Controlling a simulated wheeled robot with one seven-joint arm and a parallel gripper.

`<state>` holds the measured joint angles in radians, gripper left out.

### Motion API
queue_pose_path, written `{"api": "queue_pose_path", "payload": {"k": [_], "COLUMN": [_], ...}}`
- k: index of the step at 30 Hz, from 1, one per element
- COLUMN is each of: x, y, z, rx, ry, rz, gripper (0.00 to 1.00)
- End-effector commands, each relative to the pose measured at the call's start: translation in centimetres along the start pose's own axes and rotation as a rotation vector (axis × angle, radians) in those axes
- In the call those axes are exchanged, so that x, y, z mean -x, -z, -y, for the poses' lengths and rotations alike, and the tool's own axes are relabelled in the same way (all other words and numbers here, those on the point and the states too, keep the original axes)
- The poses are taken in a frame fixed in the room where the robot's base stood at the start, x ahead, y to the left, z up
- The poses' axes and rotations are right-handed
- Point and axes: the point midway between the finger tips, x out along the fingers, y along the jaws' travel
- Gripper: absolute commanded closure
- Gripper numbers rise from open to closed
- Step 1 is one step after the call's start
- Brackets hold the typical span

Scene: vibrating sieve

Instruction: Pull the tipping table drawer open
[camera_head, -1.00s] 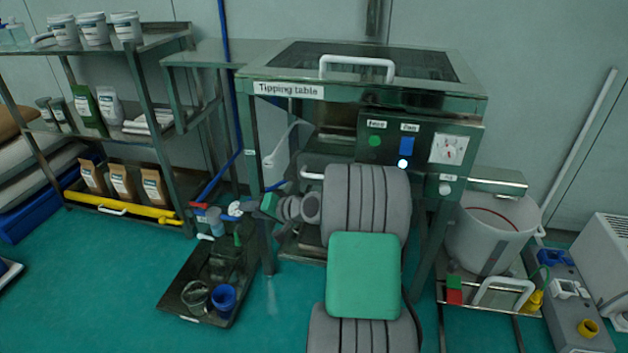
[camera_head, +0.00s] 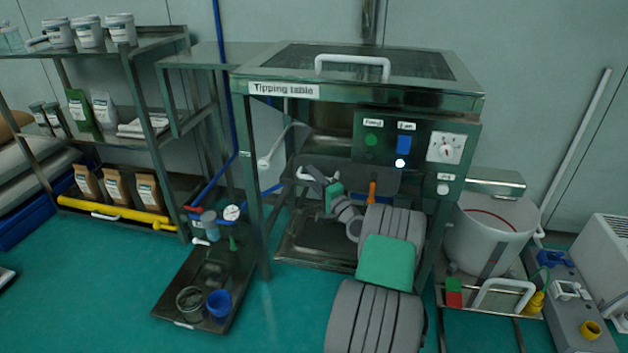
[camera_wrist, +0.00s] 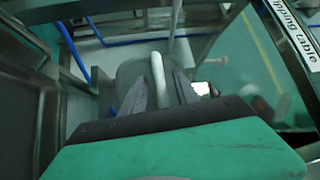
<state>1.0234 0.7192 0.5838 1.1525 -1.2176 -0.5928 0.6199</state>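The tipping table (camera_head: 410,101) is a steel frame with a labelled top edge and a white handle on its lid. My gripper (camera_head: 322,182) is at this handle, reaching in from the lower right. In the wrist view the white handle (camera_wrist: 158,76) runs between the two grey fingers of my gripper (camera_wrist: 160,84). The fingers stand apart, one on each side of it; firm contact does not show. My arm hides part of the drawer front.
A steel tray (camera_head: 240,290) with cups lies on the floor at the left. A shelf rack (camera_head: 160,134) stands at the far left. A white bucket (camera_head: 486,240) and a grey machine (camera_head: 566,285) stand at the right. Open green floor lies in front.

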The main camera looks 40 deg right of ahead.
Motion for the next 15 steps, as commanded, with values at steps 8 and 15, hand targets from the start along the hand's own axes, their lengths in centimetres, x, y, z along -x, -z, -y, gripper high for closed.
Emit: {"api": "queue_pose_path", "payload": {"k": [8, 15], "x": [0.03, 0.03], "y": [0.00, -0.01], "z": [0.04, 0.04], "rx": [0.001, 0.001], "ry": [0.000, 0.000], "rz": [0.001, 0.001], "gripper": [0.78, 0.97]}}
